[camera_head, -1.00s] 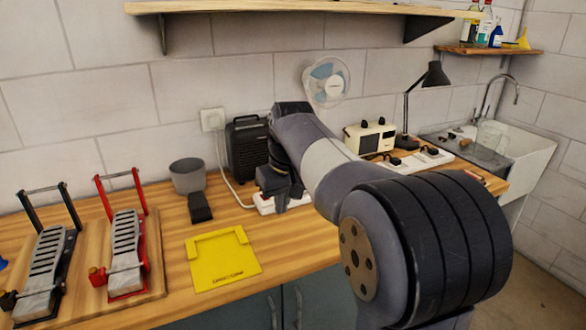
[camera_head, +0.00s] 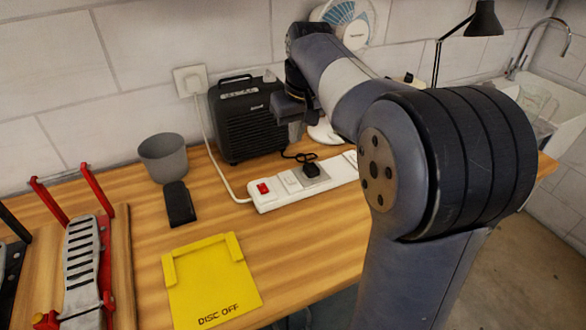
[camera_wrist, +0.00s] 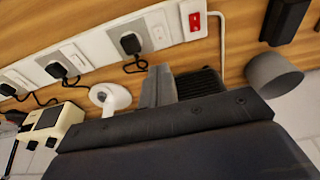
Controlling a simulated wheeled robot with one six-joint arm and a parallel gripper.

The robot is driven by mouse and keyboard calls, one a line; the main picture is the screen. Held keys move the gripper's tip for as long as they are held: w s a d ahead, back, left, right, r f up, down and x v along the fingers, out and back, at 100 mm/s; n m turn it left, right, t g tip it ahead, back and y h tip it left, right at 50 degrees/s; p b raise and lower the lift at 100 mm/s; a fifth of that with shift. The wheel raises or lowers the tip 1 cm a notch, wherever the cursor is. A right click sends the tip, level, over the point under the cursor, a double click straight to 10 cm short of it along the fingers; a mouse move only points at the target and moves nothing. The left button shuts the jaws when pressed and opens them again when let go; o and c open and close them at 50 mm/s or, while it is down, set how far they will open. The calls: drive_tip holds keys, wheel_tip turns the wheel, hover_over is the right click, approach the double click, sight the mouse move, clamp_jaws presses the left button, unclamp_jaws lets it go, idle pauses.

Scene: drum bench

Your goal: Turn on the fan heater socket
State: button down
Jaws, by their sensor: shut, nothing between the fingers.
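The white power strip (camera_head: 337,176) lies on the bench with a lit red switch (camera_head: 263,188) at its left end. Next to the red switch is a white rocker switch (camera_head: 290,182), then a black plug (camera_head: 311,170) whose cord runs back toward the black fan heater (camera_head: 248,120). In the wrist view the red switch (camera_wrist: 195,21), that rocker (camera_wrist: 157,31) and the plug (camera_wrist: 130,43) show again. My gripper (camera_head: 296,129) is shut and empty, above and behind the strip beside the heater. Its fingers (camera_wrist: 158,86) appear apart from the strip. My arm hides the strip's right end.
A grey cup (camera_head: 163,157), a black block (camera_head: 180,203) and a yellow "DISC OFF" plate (camera_head: 212,280) stand left of the strip. A white fan (camera_head: 347,22) and a lamp (camera_head: 483,18) are behind my arm. The bench in front of the strip is clear.

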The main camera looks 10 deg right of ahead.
drive_tip(key=shift+f, duration=0.1)
approach(292, 181)
drive_tip(key=x, duration=0.5)
drive_tip(key=shift+w+a+f, duration=0.15)
drive_tip(key=shift+w, duration=0.25)
drive_tip(key=shift+s+f, duration=0.1)
drive_tip(key=shift+f, duration=0.5)
drive_tip(key=shift+f, duration=0.1)
drive_tip(key=shift+s+f+b, duration=0.1)
drive_tip(key=shift+f+b, duration=0.2)
drive_tip(key=shift+b, duration=0.05)
drive_tip(key=shift+r, duration=0.1)
drive_tip(key=shift+w+r+p, duration=0.1)
drive_tip(key=shift+w+p, duration=0.1)
drive_tip(key=shift+p, duration=0.15)
drive_tip(key=shift+w+a+r+p, duration=0.1)
drive_tip(key=shift+w+r+p, duration=0.1)
drive_tip(key=shift+w+p, duration=0.25)
